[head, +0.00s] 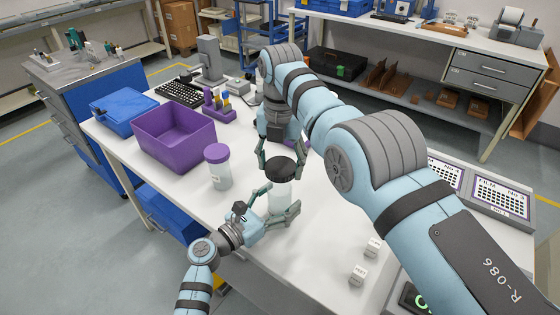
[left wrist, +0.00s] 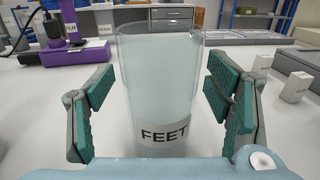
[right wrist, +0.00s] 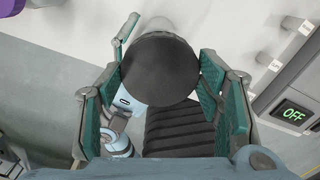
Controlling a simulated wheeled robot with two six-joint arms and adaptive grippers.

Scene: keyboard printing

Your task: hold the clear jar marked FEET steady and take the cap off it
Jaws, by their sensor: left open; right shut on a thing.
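The clear jar marked FEET (left wrist: 165,95) stands upright on the table, its label facing the left wrist camera. It also shows in the head view (head: 281,197). My left gripper (head: 284,205) is open, with a finger on each side of the jar and gaps between. The black cap (head: 281,168) is in my right gripper (right wrist: 161,76), which is shut on it from above. In the left wrist view the jar's top rim looks bare and no cap shows, so the cap seems to be held above it. The gap is hard to judge in the head view.
A purple-capped jar (head: 218,172) stands left of the FEET jar, before a purple bin (head: 172,150). Two small white labelled blocks (head: 358,274) lie to the right near the front edge. A keyboard (head: 182,93) and a purple rack (head: 218,113) are behind.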

